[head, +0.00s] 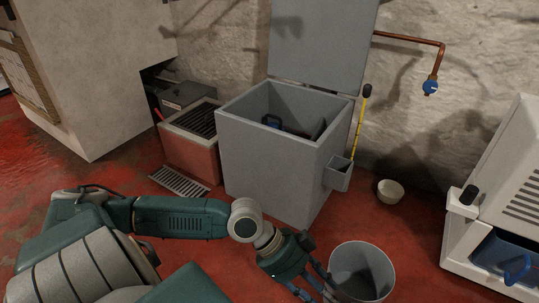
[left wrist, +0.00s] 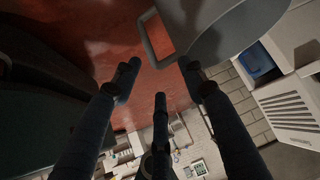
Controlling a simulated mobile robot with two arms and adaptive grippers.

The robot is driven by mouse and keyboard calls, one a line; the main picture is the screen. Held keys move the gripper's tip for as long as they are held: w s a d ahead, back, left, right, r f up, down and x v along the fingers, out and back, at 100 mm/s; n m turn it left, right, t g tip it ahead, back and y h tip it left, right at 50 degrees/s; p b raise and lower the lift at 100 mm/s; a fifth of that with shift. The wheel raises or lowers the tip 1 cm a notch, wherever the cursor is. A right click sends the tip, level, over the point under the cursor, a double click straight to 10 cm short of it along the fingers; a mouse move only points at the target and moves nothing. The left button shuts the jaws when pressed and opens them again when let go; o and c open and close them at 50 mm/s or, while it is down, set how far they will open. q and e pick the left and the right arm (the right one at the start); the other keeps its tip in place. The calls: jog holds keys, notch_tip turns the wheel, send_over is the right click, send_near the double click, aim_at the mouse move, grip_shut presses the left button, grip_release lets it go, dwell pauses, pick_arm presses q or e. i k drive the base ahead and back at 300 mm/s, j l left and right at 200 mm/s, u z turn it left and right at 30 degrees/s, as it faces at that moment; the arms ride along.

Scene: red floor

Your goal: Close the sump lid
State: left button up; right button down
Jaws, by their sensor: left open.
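The sump is a grey box (head: 262,158) standing against the rough wall. Its grey lid (head: 322,45) stands upright at the back, wide open, so the inside shows. A blue and dark fitting (head: 272,121) lies inside the box. My left gripper (head: 312,290) is low in front of the box, beside a grey bucket, with its fingers apart and empty. In the left wrist view its fingers (left wrist: 160,85) spread over the red floor and touch nothing that I can make out. My right gripper is in neither view.
The grey bucket (head: 389,284) stands right of my left gripper. A small holder (head: 339,174) with a yellow stick is on the box's right side. A white bowl (head: 390,191), a red-sided grated unit (head: 190,158) and a white vented cabinet (head: 517,180) stand around. Red floor lies between.

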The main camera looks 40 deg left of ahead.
aim_at(326, 45)
jog(key=u, duration=1.3)
